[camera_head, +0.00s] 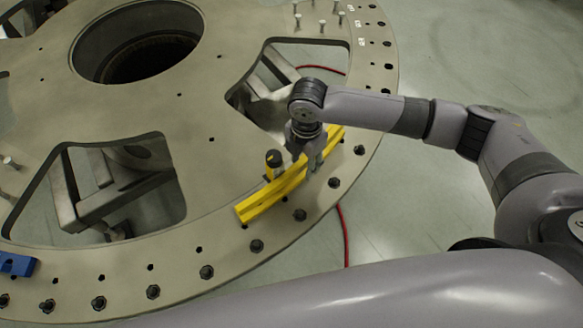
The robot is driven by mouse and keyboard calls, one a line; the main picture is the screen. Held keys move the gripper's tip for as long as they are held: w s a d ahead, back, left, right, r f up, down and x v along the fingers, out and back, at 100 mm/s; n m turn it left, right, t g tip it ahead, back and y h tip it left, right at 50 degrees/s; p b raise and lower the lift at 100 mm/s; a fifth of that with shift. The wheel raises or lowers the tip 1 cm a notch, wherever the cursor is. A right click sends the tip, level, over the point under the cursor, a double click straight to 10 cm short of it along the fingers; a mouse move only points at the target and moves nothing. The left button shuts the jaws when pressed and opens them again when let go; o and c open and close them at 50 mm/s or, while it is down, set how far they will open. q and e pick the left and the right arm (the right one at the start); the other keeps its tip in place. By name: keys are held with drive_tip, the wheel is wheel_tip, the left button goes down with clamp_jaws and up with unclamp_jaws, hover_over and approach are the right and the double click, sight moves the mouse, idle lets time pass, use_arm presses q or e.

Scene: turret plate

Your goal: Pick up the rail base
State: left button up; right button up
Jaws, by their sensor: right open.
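The rail base appears to be the long yellow bar (262,203) lying on the turret plate (225,240) near its outer rim, slanting from lower left to upper right. A dark round knob with a yellow part stands beside its middle. My right gripper (312,168) comes in from the right and points down at the bar's upper right half. Its jaws are open, with fingers close to the bar. The wrist hides part of the bar, and I cannot tell whether the fingers touch it. My left gripper is not in view.
The plate has a round central hole (138,46) and large cut-outs, with metal framework showing below. Several dark bolts line the rim. A blue block (17,264) sits at the left edge. A red cable (344,235) lies on the floor (400,215) beyond the rim.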

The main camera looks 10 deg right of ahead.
clamp_jaws()
idle(0.5)
idle(0.6)
drive_tip(key=shift+w+r, duration=0.1)
drive_tip(key=shift+w, duration=0.1)
